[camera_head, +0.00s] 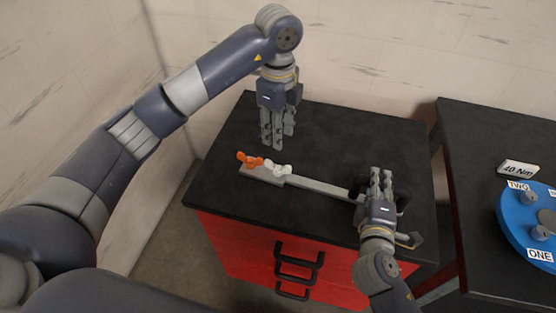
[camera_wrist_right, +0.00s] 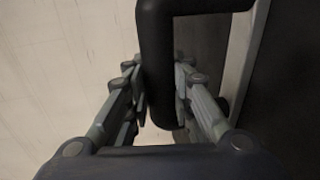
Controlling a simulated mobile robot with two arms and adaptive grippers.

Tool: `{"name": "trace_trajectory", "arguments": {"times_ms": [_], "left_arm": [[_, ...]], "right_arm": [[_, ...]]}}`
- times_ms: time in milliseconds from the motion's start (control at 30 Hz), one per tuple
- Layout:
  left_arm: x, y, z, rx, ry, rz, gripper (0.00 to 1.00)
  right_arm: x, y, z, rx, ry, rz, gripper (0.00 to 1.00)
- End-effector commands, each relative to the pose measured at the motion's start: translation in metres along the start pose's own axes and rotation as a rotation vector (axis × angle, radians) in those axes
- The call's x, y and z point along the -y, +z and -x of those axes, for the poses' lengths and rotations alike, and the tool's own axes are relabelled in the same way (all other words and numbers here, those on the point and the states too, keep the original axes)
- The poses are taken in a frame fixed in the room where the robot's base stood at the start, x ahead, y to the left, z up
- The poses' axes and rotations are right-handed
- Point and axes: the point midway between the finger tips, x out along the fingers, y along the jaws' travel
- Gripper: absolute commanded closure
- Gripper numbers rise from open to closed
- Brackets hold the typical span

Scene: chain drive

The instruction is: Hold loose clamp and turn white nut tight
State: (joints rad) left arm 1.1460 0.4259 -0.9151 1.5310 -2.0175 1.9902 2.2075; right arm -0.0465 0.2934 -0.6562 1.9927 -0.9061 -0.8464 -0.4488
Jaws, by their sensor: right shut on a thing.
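The clamp is a long grey bar (camera_head: 322,185) lying on the black cabinet top. At its left end sit an orange wing nut (camera_head: 249,159) and, just right of it, a white wing nut (camera_head: 278,169). At its right end is a black handle, partly hidden by my right gripper (camera_head: 381,177). In the right wrist view the black handle (camera_wrist_right: 156,60) passes between the fingers, which are shut on it. My left gripper (camera_head: 277,141) points down, empty, above and behind the white nut, apart from it. Its fingers look spread.
The red cabinet (camera_head: 240,240) has a black top (camera_head: 325,130) with free room behind the bar. At right, another dark table (camera_head: 470,150) holds a blue round plate (camera_head: 512,222) labelled ONE and TWO and a "40 Nm" block (camera_head: 518,169). A wall stands behind.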

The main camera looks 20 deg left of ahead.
Motion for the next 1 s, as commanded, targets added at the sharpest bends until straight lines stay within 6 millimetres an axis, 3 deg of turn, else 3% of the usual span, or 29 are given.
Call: {"name": "trace_trajectory", "arguments": {"times_ms": [500, 700, 1000], "left_arm": [[-0.001, -0.001, -0.095, -0.003, 0.004, -0.002, 0.67], [0.000, -0.001, -0.112, -0.004, 0.001, -0.003, 0.67], [0.000, -0.001, -0.114, -0.004, 0.000, -0.004, 0.67]], "right_arm": [[0.002, 0.000, 0.000, 0.000, -0.003, 0.001, 1.00], [0.002, 0.000, 0.000, 0.000, -0.003, 0.001, 1.00], [0.002, 0.000, 0.000, 0.000, -0.003, 0.001, 1.00]]}}
